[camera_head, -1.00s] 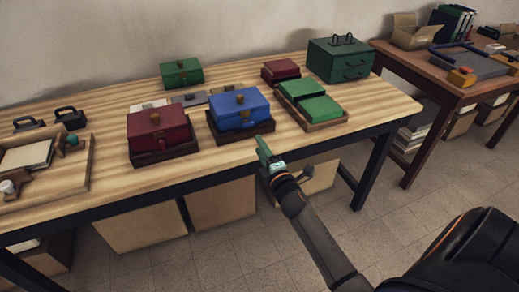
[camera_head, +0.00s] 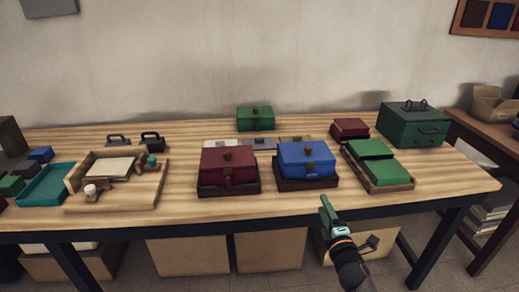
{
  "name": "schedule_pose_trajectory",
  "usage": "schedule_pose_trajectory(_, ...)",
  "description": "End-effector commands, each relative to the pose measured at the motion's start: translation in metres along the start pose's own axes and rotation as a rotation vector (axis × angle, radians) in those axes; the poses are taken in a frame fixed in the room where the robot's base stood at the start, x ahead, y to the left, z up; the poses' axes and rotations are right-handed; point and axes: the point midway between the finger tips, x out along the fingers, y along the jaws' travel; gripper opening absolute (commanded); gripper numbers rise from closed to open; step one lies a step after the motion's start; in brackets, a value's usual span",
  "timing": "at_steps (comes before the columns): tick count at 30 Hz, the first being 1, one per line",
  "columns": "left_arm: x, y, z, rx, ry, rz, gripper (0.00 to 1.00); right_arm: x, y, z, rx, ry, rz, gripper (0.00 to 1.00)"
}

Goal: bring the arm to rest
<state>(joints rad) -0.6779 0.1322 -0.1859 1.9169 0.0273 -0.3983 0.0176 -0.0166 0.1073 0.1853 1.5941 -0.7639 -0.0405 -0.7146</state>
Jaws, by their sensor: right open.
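My right gripper (camera_head: 328,212) is in front of the table's front edge, just below and right of the blue box. Its jaws are open and hold nothing. The blue box (camera_head: 305,153) sits in a dark tray on the wooden table (camera_head: 400,207). The red box (camera_head: 228,160) sits in another dark tray to its left. A green box (camera_head: 255,119) stands behind them near the wall. My left gripper is not in view.
Green boxes (camera_head: 372,150) lie in a wooden tray (camera_head: 390,187) at the right. A green drawer cabinet (camera_head: 414,126) stands behind. A wooden work tray (camera_head: 145,192) and a teal tray (camera_head: 45,185) are at the left. Cardboard boxes (camera_head: 188,256) stand under the table.

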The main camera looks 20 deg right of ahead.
Motion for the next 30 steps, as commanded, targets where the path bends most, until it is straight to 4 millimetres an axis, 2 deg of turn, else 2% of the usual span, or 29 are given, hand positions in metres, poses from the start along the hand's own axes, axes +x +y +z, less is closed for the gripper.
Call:
schedule_pose_trajectory(4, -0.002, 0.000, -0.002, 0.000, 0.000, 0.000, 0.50, -0.008, -0.006, -0.004, 0.043, 0.007, -0.024, 0.47)
schedule_pose_trajectory(8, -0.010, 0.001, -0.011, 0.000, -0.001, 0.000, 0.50, -0.044, -0.034, -0.022, 0.256, 0.023, -0.137, 0.47)
schedule_pose_trajectory(11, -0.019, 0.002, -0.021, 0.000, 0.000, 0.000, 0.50, -0.096, -0.068, -0.047, 0.529, 0.016, -0.297, 0.47)
schedule_pose_trajectory(15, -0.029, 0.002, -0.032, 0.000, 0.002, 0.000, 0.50, -0.180, -0.107, -0.086, 0.915, -0.050, -0.551, 0.47)
schedule_pose_trajectory(18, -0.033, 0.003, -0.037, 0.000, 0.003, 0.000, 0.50, -0.233, -0.122, -0.109, 1.126, -0.121, -0.704, 0.47)
schedule_pose_trajectory(21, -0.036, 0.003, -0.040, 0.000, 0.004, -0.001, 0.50, -0.272, -0.130, -0.126, 1.271, -0.186, -0.814, 0.47)
schedule_pose_trajectory(25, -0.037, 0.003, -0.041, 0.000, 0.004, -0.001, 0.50, -0.297, -0.133, -0.138, 1.365, -0.236, -0.886, 0.47)
schedule_pose_trajectory(30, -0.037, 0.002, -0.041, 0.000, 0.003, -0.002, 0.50, -0.301, -0.135, -0.140, 1.383, -0.246, -0.899, 0.47)
